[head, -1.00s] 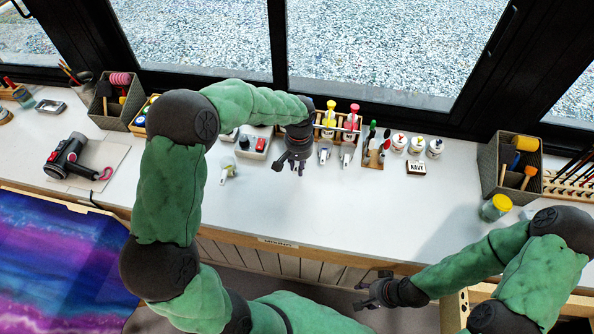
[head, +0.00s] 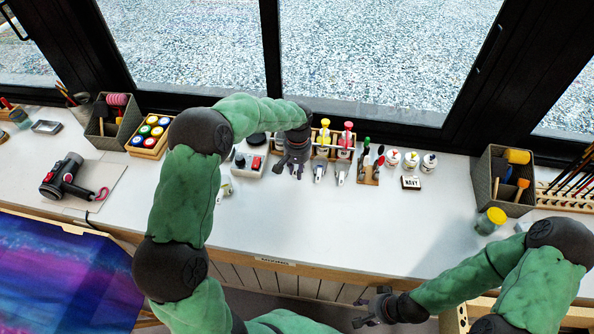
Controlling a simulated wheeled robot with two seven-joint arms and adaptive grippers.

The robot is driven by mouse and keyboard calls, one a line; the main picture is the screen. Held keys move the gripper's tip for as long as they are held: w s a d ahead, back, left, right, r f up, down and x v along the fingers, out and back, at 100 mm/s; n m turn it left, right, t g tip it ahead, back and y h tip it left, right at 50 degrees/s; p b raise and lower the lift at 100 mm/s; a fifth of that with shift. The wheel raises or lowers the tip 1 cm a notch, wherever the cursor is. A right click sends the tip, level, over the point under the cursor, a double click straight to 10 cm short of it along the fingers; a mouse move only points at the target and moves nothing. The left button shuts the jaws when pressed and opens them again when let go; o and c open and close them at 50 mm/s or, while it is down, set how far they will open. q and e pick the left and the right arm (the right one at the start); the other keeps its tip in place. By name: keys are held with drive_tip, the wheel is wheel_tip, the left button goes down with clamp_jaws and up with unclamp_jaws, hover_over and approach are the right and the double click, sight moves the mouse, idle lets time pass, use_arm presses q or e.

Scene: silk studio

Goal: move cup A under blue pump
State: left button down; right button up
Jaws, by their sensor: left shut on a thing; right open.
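My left gripper (head: 293,168) is shut at the left end of the pump rack. What it holds is mostly hidden by its fingers; it is likely cup A, but no label is legible. The rack (head: 334,150) shows a yellow pump (head: 325,125) and a pink pump (head: 348,127); the blue pump is not visible, and my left arm covers that end. Small cups stand in front of the yellow pump (head: 319,172) and the pink pump (head: 342,173). Another small cup (head: 224,191) stands to the left, partly behind my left arm. My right gripper (head: 370,309) is open and empty, below the counter's front edge.
A device with a red switch (head: 257,163) is just left of my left gripper. Right of the rack are a small marker stand (head: 369,170), several white bottles (head: 410,160) and a NAVY block (head: 411,183). A yellow-lidded jar (head: 490,221) stands further right. The counter's front middle is clear.

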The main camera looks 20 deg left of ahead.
use_arm(q)
drive_tip(key=shift+f+b, duration=0.35)
drive_tip(key=shift+f, duration=0.2)
idle(0.4)
drive_tip(key=c, duration=1)
unclamp_jaws()
wheel_tip(320, 180, up, 12)
drive_tip(key=shift+f, duration=0.1)
